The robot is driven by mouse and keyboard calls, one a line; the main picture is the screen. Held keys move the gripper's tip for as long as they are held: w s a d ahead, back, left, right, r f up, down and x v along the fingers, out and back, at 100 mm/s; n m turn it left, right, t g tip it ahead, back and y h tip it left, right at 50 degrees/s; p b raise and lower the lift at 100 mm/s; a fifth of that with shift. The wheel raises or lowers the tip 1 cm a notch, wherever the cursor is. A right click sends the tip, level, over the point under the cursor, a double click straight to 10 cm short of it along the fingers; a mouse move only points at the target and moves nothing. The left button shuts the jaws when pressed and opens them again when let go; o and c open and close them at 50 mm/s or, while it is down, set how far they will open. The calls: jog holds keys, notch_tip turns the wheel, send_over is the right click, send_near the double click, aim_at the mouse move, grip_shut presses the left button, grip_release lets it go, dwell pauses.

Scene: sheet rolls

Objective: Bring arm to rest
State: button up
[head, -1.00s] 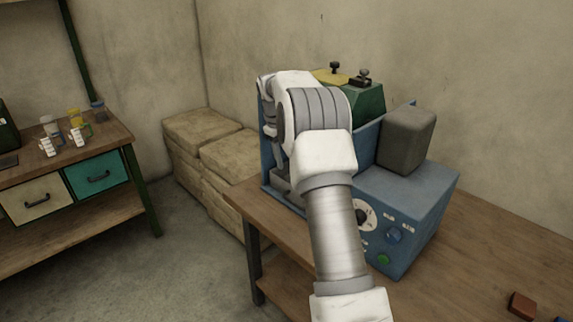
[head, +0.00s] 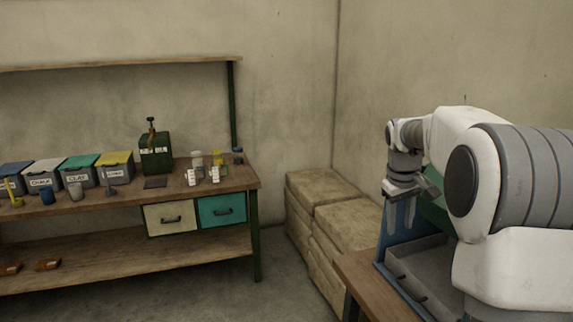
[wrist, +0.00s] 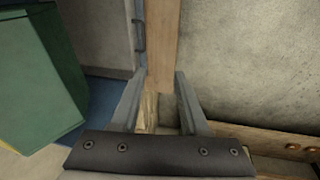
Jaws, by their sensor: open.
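My arm fills the right side of the head view, bent, with its end pointing down. My gripper (head: 402,212) hangs above the blue machine (head: 397,238) on the near table. In the wrist view my gripper (wrist: 160,100) has its two fingers apart with nothing between them. Below the fingers I see a strip of wooden tabletop (wrist: 164,45) and floor. A green block-shaped part (wrist: 35,85) of the machine is at the left of the wrist view. Much of the machine is hidden behind my arm in the head view.
Stacked stone-like blocks (head: 345,228) stand in the corner. Open floor (head: 225,295) lies between bench and table.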

jog(key=s+a+r+t, duration=0.1)
jog(key=s+a+r, duration=0.4)
jog(key=s, duration=0.3)
jog(key=s+a+f+m+t+y, duration=0.1)
jog(key=s+a, duration=0.3)
jog(key=s, duration=0.8)
jog(key=s+a+f+m+t+y, duration=0.1)
jog(key=s+a, duration=0.3)
jog(key=s, duration=0.7)
jog(key=shift+s+f+m+t, duration=0.3)
jog(key=shift+s+f+m, duration=0.1)
jog(key=shift+f, duration=0.5)
